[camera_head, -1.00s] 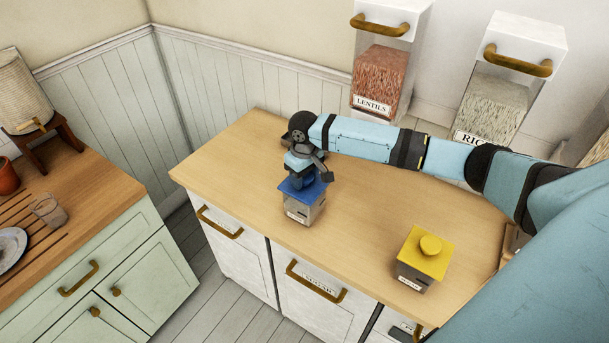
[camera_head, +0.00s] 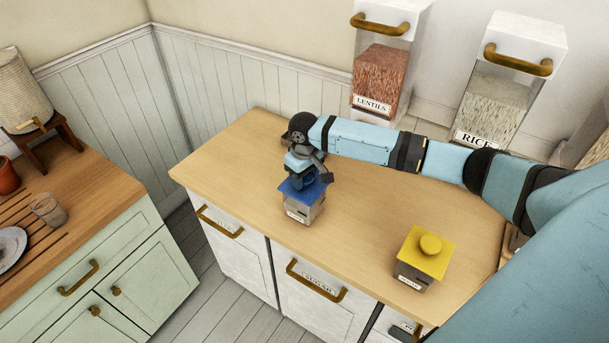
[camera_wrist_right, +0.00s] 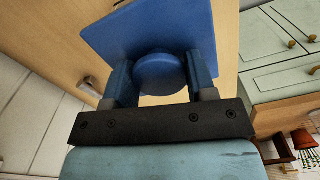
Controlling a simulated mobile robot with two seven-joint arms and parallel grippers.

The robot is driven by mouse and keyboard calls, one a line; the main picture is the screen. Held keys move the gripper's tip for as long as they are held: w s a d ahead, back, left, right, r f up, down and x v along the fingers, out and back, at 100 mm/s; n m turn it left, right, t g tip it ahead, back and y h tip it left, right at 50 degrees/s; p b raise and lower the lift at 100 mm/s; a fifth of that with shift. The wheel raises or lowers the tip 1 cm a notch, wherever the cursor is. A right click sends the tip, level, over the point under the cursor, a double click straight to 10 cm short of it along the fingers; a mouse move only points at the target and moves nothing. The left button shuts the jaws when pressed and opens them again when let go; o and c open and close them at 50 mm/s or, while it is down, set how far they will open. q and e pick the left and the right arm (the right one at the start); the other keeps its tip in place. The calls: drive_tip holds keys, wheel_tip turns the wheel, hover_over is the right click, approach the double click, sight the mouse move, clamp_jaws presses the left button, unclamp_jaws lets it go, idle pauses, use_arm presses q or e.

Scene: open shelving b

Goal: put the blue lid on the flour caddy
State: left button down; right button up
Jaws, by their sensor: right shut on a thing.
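The blue lid (camera_head: 300,190) sits at the top of a grey, labelled caddy (camera_head: 299,211) near the counter's front left. The caddy's label is too small to read. My right gripper (camera_head: 309,177) is above the lid and shut on its round knob. In the right wrist view the knob of the blue lid (camera_wrist_right: 160,74) is between the two fingers of the right gripper (camera_wrist_right: 160,80), and the square plate lies beyond it. Whether the lid is fully seated on the rim cannot be told. My left gripper is not in view.
A second caddy (camera_head: 410,278) with a yellow lid (camera_head: 427,252) stands to the right on the wooden counter (camera_head: 352,215). Lentils (camera_head: 377,85) and rice (camera_head: 492,105) dispensers stand at the back. The counter between the two caddies is clear.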

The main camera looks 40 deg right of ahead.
drive_tip(key=shift+f, duration=0.3)
idle(0.8)
drive_tip(key=o, duration=1)
drive_tip(key=shift+r, duration=3.5)
